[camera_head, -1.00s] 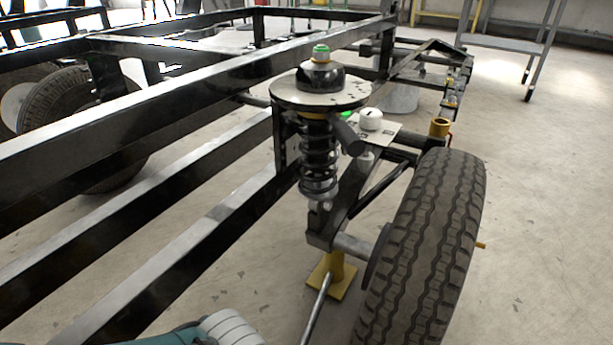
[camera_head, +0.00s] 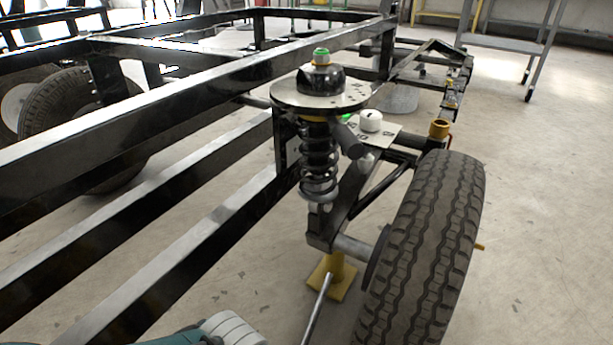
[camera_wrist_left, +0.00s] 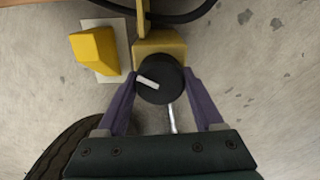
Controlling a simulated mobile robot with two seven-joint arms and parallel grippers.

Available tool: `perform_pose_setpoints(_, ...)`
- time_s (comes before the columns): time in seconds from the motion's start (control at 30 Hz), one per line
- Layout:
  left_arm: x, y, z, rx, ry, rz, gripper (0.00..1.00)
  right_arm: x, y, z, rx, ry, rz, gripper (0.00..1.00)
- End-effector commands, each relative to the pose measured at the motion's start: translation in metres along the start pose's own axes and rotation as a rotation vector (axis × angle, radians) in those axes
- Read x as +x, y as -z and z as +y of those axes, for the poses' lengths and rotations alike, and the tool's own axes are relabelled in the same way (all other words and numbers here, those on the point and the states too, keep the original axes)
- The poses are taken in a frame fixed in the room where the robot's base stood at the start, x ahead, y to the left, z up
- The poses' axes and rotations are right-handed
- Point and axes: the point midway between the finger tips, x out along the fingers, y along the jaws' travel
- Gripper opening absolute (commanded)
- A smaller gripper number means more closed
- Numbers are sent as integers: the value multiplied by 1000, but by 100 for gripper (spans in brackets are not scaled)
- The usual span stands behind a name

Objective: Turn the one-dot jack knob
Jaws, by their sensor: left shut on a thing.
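In the left wrist view, a round black knob (camera_wrist_left: 168,90) with a white bar mark sits against a yellow block (camera_wrist_left: 158,46). My left gripper (camera_wrist_left: 160,88) has its two purple fingers closed on opposite sides of this knob. No dot shows on the knob, so I cannot read its number. In the head view, a yellow jack (camera_head: 330,278) stands on the floor under the suspension, with a grey rod (camera_head: 316,312) running toward the bottom edge. The knob and the left fingers are not visible there. My right gripper is in neither view.
A tyre (camera_head: 425,250) stands right of the jack. A coil spring (camera_head: 318,160) hangs under a round plate (camera_head: 320,97) beside the black frame rails (camera_head: 200,85). Another yellow block (camera_wrist_left: 93,50) lies left of the knob. Open floor lies right of the tyre.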

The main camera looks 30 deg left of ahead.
Motion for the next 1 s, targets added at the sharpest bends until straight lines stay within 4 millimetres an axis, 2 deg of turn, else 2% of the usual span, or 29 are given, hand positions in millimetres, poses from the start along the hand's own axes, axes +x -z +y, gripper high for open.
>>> perform_pose_setpoints(0.2, 1, -1, 0, -198, 0, -2, 13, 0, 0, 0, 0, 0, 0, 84)
perform_pose_setpoints(0.5, 1, -2, -1, -407, 1, -3, 13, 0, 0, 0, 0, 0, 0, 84)
perform_pose_setpoints(1.0, 1, -2, -1, -530, 1, -3, 13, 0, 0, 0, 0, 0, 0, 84)
